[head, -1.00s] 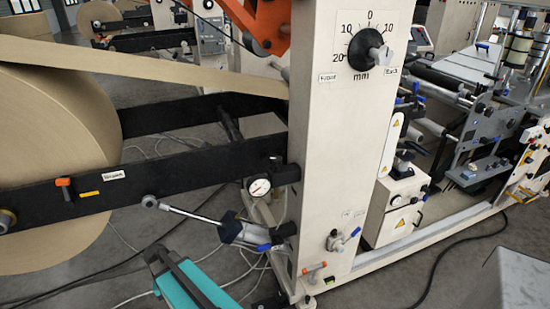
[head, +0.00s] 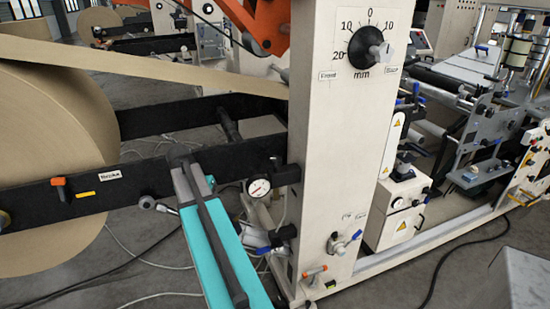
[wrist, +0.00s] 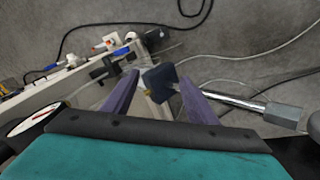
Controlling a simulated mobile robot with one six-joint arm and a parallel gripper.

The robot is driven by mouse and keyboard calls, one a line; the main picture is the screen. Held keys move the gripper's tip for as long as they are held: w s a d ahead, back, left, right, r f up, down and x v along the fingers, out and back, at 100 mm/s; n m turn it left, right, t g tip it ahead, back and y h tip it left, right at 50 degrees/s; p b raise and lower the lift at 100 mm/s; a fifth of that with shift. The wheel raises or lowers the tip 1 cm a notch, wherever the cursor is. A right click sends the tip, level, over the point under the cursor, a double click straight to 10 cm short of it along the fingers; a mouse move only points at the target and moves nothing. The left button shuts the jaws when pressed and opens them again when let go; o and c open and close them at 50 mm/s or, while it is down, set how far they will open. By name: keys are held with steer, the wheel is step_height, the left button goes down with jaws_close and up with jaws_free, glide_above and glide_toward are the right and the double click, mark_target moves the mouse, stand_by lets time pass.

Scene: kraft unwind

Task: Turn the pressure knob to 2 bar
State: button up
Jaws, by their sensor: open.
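The round white pressure gauge (head: 258,187) is on the left side of the cream column, its reading too small to tell. A dark fitting (head: 289,174) sits just right of it, probably the pressure knob. The gauge also shows at the left edge of the wrist view (wrist: 27,121), partly cut off. My gripper (wrist: 158,90) is open, two purple fingers apart. A dark block (wrist: 160,79) on the cylinder shows between them; I cannot tell how far below it is. My teal arm hides the fingers in the head view, left of the gauge.
A larger black knob (head: 366,48) with a mm scale is high on the column (head: 335,130). A black beam (head: 85,192) and paper roll (head: 50,130) are left. Hoses cross the floor.

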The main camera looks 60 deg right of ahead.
steer(key=s+d+r+m+h+b, duration=0.1)
steer(key=s+d+r+m, duration=0.1)
steer(key=d+r, duration=0.45)
steer(key=s+d+r+m, duration=0.2)
steer(key=s+d+r, duration=0.1)
steer(key=r, duration=0.6)
steer(key=m+h+b, duration=0.1)
steer(key=m+b, duration=0.1)
steer(key=m, duration=0.2)
glide_toward(277, 159)
steer(key=s+v, duration=0.1)
steer(key=v, duration=0.5)
steer(key=shift+w+f, duration=0.1)
steer(key=shift+w, duration=0.3)
steer(key=shift+f, duration=0.15)
steer(key=shift+p+x, duration=0.85)
steer(key=shift+x, duration=5.9)
steer(key=shift+w+d, duration=0.1)
steer(key=shift+w, duration=0.05)
steer(key=c, duration=1.1)
